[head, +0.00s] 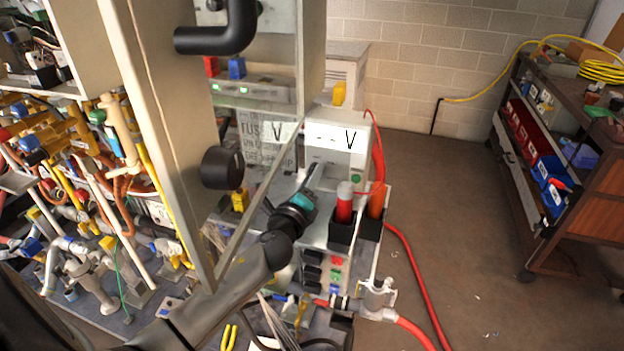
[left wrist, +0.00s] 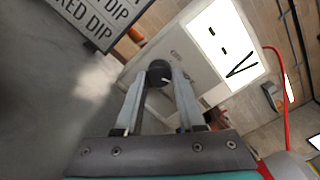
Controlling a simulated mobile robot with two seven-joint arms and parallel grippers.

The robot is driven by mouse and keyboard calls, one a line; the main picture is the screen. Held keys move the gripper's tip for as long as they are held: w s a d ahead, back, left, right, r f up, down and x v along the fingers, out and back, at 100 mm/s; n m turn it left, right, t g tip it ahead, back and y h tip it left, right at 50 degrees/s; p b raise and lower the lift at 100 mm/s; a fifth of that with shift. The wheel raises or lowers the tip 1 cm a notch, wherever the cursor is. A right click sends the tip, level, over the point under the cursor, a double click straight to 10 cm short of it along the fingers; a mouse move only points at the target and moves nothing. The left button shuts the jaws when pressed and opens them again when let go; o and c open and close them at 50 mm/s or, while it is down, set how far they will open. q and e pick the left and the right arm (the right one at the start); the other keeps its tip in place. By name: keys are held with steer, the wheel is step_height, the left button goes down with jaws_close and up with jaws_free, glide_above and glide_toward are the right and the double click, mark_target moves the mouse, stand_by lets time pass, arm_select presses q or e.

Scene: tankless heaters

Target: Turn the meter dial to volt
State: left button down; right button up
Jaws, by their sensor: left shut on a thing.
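The meter (head: 325,157) is a pale box on the bench, and its white display (head: 327,137) reads "-- V". In the left wrist view the meter's display (left wrist: 216,38) also shows dashes and a V, tilted. The round dark dial (left wrist: 159,72) is on the meter's face below the display. My left gripper (head: 316,177) reaches the front of the meter. In the left wrist view its two fingers (left wrist: 160,84) are shut on the dial, one on each side. The dial's pointer and markings are too small to read. My right gripper is not in view.
A tall beige panel with a black handle (head: 222,168) stands close left of my left arm. Red and orange probes (head: 344,208) stand in black holders right of the meter. A red hose runs to the floor. A cart (head: 560,170) is at the right, with clear floor between.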

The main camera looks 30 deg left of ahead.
arm_select(q)
steer(key=shift+n, duration=0.6)
steer(key=c, duration=0.5)
jaws_free()
steer(key=shift+s, duration=0.15)
steer(key=shift+b+v, duration=0.65)
steer(key=shift+v, duration=6.85)
steer(key=shift+d+r, duration=0.1)
